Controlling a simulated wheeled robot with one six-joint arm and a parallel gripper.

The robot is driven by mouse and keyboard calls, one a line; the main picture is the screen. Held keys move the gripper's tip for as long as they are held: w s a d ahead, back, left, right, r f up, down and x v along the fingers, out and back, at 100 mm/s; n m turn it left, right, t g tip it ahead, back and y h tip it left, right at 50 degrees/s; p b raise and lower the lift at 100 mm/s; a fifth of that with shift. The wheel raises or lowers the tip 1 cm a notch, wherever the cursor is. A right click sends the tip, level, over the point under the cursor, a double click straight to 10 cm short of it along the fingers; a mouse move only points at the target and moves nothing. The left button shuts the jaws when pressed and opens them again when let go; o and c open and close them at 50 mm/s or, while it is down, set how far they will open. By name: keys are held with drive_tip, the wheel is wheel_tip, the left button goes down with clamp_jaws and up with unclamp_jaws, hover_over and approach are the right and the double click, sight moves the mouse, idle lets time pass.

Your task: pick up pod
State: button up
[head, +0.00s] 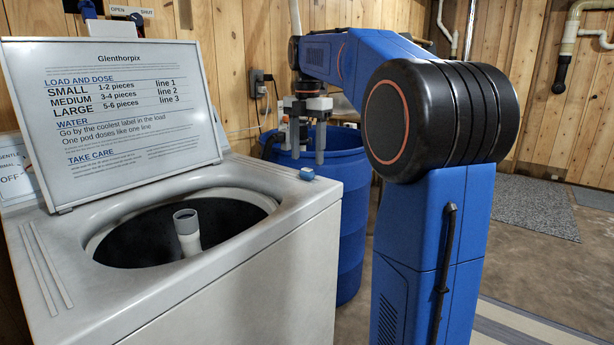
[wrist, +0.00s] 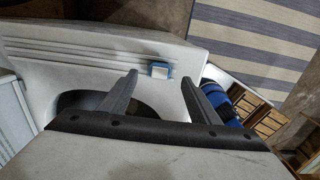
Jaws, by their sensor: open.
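The pod (head: 307,173), small with blue and white parts, lies on the white washer's top at its right back corner in the head view. In the wrist view the pod (wrist: 160,70) shows between the two fingertips and a little beyond them. My gripper (head: 308,158) points down with its fingers apart, just above the pod in the picture; the exact height gap is hard to tell. In the wrist view my gripper (wrist: 159,77) is open with nothing between its fingers.
The washer (head: 250,255) has its lid (head: 130,150) raised, with printed loading instructions. Its round opening (head: 140,240) is dark, with a grey agitator (head: 187,235) inside. A blue barrel (head: 352,220) stands behind the washer. A striped rug (wrist: 255,35) lies on the floor.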

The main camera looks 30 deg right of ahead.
drive_tip(key=shift+f, duration=2.3)
drive_tip(key=c, duration=1.1)
drive_tip(key=shift+c, duration=0.2)
